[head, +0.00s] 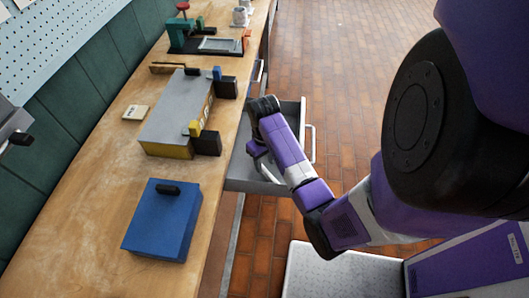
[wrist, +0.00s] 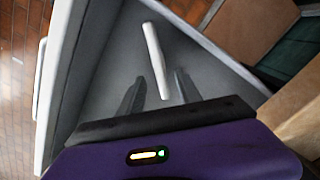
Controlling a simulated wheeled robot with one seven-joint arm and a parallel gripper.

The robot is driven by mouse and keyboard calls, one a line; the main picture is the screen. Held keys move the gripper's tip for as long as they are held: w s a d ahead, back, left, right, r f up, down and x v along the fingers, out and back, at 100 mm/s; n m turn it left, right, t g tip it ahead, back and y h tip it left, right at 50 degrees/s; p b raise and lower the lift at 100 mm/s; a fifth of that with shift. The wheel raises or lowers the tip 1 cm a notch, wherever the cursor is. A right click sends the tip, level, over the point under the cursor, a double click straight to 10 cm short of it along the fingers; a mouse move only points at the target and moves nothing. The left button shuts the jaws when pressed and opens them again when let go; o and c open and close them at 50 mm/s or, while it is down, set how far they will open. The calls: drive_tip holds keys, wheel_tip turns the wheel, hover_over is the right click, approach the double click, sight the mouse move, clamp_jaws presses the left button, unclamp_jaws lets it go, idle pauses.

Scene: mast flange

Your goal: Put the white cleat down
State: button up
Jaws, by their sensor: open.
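The white cleat (wrist: 154,50) is a slim pale bar lying in the open grey drawer (wrist: 97,75), seen in the wrist view. My gripper (wrist: 160,77) is open, with its two dark fingers apart and the near end of the cleat between them. I cannot tell whether either finger touches it. In the head view, my gripper reaches down into the open drawer (head: 291,108), and my wrist hides part of the inside.
The wooden workbench (head: 100,225) runs along the left. On it are a blue box (head: 162,225), a grey-topped yellow block (head: 172,108), a small cream tile (head: 135,112) and a green-and-black fixture (head: 215,45). Tiled floor lies clear beyond the drawer.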

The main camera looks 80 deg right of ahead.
sight(265, 169)
wheel_tip(265, 169, up, 7)
drive_tip(key=shift+f, duration=0.2)
idle(0.6)
